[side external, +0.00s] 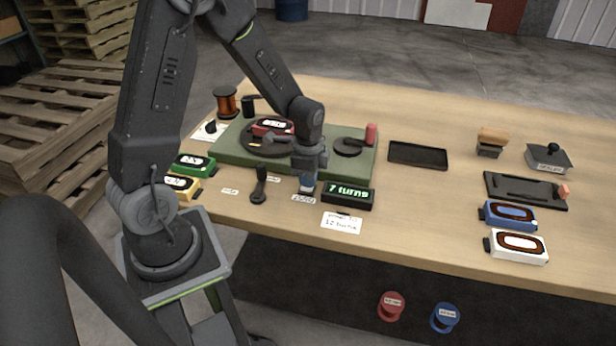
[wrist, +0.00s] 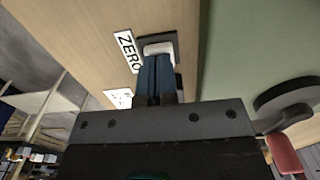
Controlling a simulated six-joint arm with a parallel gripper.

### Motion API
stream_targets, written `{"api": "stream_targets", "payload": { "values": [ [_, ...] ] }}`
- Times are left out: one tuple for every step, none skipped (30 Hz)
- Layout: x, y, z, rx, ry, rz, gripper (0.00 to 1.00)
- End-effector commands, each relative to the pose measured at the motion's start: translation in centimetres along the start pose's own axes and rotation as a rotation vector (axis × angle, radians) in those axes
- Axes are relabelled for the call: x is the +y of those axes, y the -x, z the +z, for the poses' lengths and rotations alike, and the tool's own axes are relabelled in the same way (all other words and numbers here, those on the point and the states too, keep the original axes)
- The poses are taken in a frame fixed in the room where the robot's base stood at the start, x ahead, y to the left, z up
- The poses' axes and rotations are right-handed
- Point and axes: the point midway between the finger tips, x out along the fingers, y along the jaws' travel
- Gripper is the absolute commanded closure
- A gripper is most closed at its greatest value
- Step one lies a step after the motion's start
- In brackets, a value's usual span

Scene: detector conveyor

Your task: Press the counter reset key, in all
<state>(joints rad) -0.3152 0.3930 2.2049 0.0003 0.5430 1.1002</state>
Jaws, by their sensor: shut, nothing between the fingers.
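The counter (side external: 348,196) is a dark box with a green display reading "7 turns", at the front edge of the green base. Left of it lies a label (side external: 303,199), which reads "ZERO" in the wrist view (wrist: 128,50). Beside that label, a pale key (wrist: 158,47) sits on a dark mount in the wrist view. My gripper (side external: 306,188) points down at this spot, with its shut blue fingers (wrist: 156,74) ending at the key. I cannot tell whether they touch or press it. In the side view my gripper mostly hides the key.
A green base (side external: 220,150) carries a red-topped coil unit (side external: 272,127) and a dark disc (side external: 347,147) with a red knob. A black lever (side external: 260,185) stands left of my gripper. A card reading "12 turns" (side external: 341,222) lies in front. The empty black tray (side external: 417,155) is to the right.

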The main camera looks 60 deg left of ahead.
Motion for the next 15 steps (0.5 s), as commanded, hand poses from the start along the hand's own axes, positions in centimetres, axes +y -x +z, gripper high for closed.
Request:
{"api": "stream_targets", "payload": {
  "values": [
    [0.0, -0.3, 0.0, -0.001, 0.0, 0.002, 1.0],
    [0.0, -0.6, 0.0, -0.001, 0.0, 0.003, 1.0],
    [0.1, -1.1, 0.0, -0.002, 0.0, 0.004, 1.0],
    [0.1, -1.4, 0.0, -0.002, 0.0, 0.004, 1.0],
    [0.1, -1.7, 0.0, -0.002, 0.0, 0.004, 1.0],
    [0.1, -2.0, 0.1, -0.002, 0.0, 0.004, 1.0],
    [0.1, -2.2, 0.1, -0.002, -0.001, 0.003, 1.0],
    [0.1, -2.2, 0.1, -0.001, -0.001, 0.003, 1.0],
    [0.1, -2.2, 0.1, -0.002, -0.001, 0.003, 1.0],
    [0.1, -2.2, 0.1, -0.002, -0.001, 0.003, 1.0],
    [0.2, -2.2, 0.1, -0.002, -0.001, 0.004, 1.0],
    [0.2, -2.2, 0.1, -0.003, -0.002, 0.004, 1.0],
    [0.2, -2.2, 0.1, -0.003, -0.002, 0.004, 1.0],
    [0.2, -2.2, 0.1, -0.003, -0.002, 0.005, 1.0],
    [0.2, -2.2, 0.1, -0.003, -0.002, 0.004, 1.0]
  ]
}}
